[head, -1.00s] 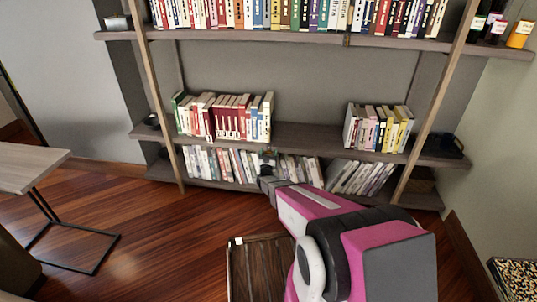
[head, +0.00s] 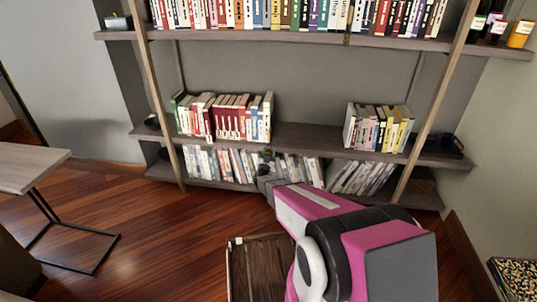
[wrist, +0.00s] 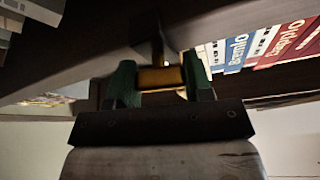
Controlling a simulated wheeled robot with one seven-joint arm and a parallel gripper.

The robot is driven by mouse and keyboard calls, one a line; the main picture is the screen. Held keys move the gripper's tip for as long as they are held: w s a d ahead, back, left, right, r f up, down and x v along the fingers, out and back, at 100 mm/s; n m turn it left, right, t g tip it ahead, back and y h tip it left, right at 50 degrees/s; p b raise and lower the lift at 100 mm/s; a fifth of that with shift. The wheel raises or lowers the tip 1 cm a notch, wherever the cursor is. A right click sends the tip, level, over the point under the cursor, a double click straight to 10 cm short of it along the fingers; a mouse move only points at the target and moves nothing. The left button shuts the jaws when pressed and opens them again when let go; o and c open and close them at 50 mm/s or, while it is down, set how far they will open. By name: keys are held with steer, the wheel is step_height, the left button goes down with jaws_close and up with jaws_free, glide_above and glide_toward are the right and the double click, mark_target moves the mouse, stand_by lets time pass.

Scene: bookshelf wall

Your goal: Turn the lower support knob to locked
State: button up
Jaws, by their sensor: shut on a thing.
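The lower support knob (wrist: 160,79) is a small brass-coloured piece under a dark wooden shelf in the wrist view. A thin post rises from it toward the shelf. My gripper (wrist: 159,86) has green fingers, one on each side of the knob, and is shut on it. In the head view my gripper (head: 266,164) is at the front edge of the shelf (head: 305,136), at mid-width of the bookcase. The knob is hidden there. I cannot read any locked marking.
Books (head: 225,116) stand on the shelf to the left, and more books (head: 378,127) to the right. A lower row of books (head: 360,177) is close beside my gripper. A slatted wooden item (head: 258,268) stands below my arm. A side table (head: 30,170) is at left; the floor between is clear.

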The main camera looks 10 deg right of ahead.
steer(key=o, duration=0.9)
steer(key=v, duration=1)
steer(key=shift+s+a+f, duration=0.15)
steer(key=shift+s, duration=0.15)
